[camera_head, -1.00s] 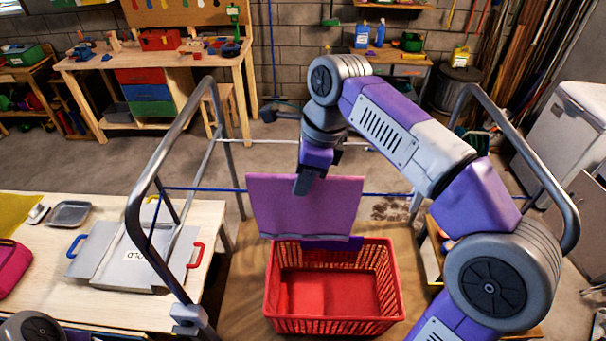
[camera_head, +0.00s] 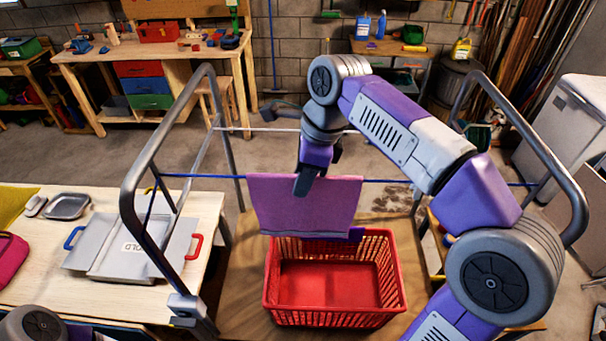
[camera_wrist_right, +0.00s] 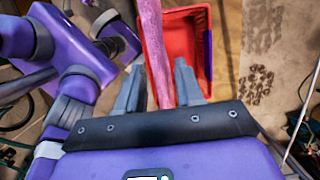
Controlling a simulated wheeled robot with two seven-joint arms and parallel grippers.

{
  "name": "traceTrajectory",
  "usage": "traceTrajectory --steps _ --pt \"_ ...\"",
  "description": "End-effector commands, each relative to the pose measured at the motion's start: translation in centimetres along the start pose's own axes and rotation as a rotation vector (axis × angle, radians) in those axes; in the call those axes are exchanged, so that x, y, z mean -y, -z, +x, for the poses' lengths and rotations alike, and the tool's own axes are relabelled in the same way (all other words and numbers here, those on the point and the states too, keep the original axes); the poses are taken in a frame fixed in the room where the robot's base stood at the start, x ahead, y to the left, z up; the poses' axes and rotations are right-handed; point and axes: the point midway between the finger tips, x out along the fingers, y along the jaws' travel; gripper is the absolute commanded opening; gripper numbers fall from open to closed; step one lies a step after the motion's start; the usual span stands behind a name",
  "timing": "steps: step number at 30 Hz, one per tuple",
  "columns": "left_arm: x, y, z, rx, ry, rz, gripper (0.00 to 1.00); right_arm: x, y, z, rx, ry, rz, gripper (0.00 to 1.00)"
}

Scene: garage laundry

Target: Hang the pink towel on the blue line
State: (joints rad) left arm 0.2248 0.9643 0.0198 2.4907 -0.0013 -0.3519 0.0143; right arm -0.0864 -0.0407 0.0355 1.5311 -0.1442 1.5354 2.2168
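The pink towel (camera_head: 335,205) hangs in front of me with its top edge level with the blue line (camera_head: 420,182), seemingly draped over it. Its lower edge is just above the back of the red basket. My right gripper (camera_head: 308,183) is at the towel's top edge, left of its middle. In the right wrist view the fingers (camera_wrist_right: 159,68) stand apart on either side of the towel (camera_wrist_right: 155,40), with gaps showing. The towel's far side is hidden. My left gripper is out of view.
The empty-looking red basket (camera_head: 335,318) stands below the towel, with a purple patch at its back rim. Grey rack tubes (camera_head: 130,195) rise at both sides. A white line (camera_head: 265,130) runs behind. A table (camera_head: 25,275) with a grey folding board (camera_head: 105,240) is at left.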

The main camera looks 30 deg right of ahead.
Motion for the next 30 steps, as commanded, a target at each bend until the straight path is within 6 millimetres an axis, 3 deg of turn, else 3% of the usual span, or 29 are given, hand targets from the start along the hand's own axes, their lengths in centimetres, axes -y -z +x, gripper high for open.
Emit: traceTrajectory --steps 3,12,24,30 --pt "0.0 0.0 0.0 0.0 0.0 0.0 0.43 0.0 0.0 0.0 0.0 0.0 0.0 0.49" --pt "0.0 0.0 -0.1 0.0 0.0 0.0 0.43 0.0 0.0 -0.4 0.0 0.0 0.0 0.49" --pt "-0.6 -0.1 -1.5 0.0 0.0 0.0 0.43 0.1 -0.1 -6.5 0.001 0.002 0.0 0.49" --pt "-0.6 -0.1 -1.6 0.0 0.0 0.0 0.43 0.0 0.0 -7.6 0.0 0.0 0.0 0.49"
